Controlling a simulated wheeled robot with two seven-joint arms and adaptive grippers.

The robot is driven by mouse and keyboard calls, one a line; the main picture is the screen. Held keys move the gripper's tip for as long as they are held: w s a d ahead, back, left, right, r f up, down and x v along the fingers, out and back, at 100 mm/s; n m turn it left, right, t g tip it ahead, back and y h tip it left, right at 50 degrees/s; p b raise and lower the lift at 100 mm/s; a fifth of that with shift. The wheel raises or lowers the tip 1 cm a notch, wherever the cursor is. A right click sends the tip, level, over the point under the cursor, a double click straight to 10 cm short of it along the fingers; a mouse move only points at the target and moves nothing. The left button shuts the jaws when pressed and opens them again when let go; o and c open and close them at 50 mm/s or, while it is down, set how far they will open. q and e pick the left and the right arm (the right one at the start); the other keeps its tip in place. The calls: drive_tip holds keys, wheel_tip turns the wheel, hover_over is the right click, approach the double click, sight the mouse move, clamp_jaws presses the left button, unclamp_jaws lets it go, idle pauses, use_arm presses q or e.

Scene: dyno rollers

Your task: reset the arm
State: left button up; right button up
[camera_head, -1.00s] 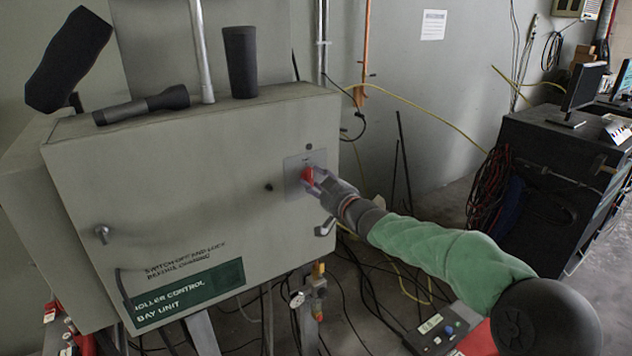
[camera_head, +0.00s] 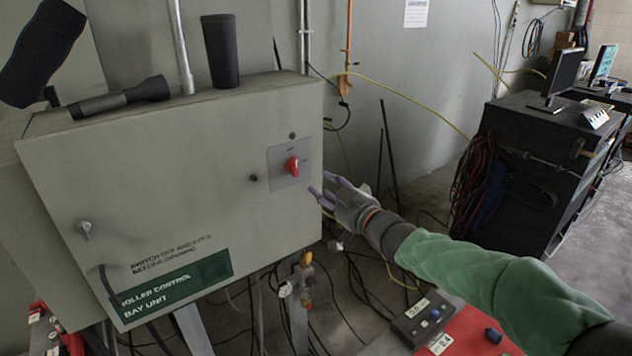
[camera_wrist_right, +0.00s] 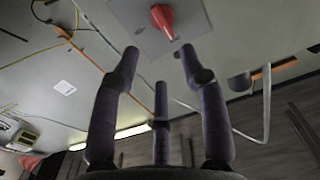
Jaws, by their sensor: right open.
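My right gripper (camera_head: 328,188) is open and empty, just to the right of the grey control box's front face. A red rotary switch (camera_head: 292,166) sits on a plate on the front of the control box (camera_head: 180,180), up and left of the fingertips and apart from them. In the right wrist view the open fingers (camera_wrist_right: 160,65) point toward the red switch (camera_wrist_right: 163,18), with a gap between. My right arm with its green sleeve comes in from the lower right. My left gripper is not in view.
A black cabinet with monitors (camera_head: 545,170) is at the right. A red unit with a grey button panel (camera_head: 425,318) lies below my arm. Cables trail over the floor.

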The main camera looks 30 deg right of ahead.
drive_tip(key=shift+s, duration=0.5)
